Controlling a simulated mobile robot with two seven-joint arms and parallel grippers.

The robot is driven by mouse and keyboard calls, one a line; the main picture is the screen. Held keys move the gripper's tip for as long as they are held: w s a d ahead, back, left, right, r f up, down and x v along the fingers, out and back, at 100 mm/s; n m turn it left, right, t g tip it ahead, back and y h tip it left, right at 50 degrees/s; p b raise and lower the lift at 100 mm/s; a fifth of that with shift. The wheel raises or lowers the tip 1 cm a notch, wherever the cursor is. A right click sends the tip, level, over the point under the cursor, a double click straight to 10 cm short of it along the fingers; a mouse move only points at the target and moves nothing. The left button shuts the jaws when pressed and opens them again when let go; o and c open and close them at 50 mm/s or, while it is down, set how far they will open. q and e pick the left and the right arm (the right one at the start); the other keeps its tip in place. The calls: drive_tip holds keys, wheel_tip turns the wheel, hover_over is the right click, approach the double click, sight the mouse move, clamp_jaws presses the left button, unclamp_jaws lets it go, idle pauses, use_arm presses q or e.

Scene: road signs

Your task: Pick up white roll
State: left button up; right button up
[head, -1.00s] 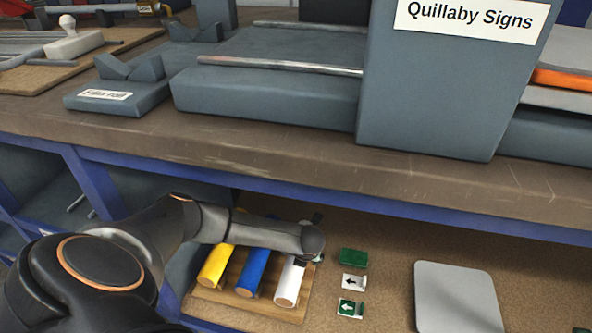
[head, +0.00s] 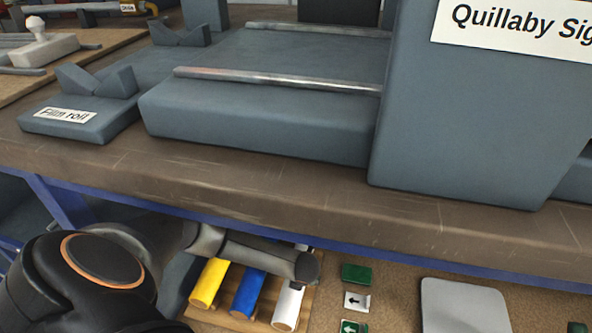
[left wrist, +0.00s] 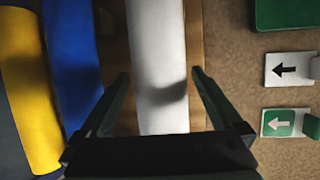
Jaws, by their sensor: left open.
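The white roll (head: 287,307) lies on a wooden rack on the lower shelf, right of a blue roll (head: 247,292) and a yellow roll (head: 208,284). My left arm reaches over the rolls in the head view and hides part of the white one. In the left wrist view, my left gripper (left wrist: 160,82) is open, with one finger on each side of the white roll (left wrist: 157,50). I cannot tell whether the fingers touch it. The gripper's fingers are hidden in the head view. My right gripper is not in view.
The bench edge (head: 330,212) overhangs the shelf above my left arm. Small arrow signs (head: 356,301) and a green block (head: 355,274) lie right of the rack, then a grey plate (head: 464,306). A block labelled "Film roll" (head: 85,112) stands on the bench.

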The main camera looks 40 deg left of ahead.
use_arm(q)
drive_tip(key=shift+c, duration=0.2)
clamp_jaws()
idle(0.6)
drive_tip(key=shift+r, duration=0.1)
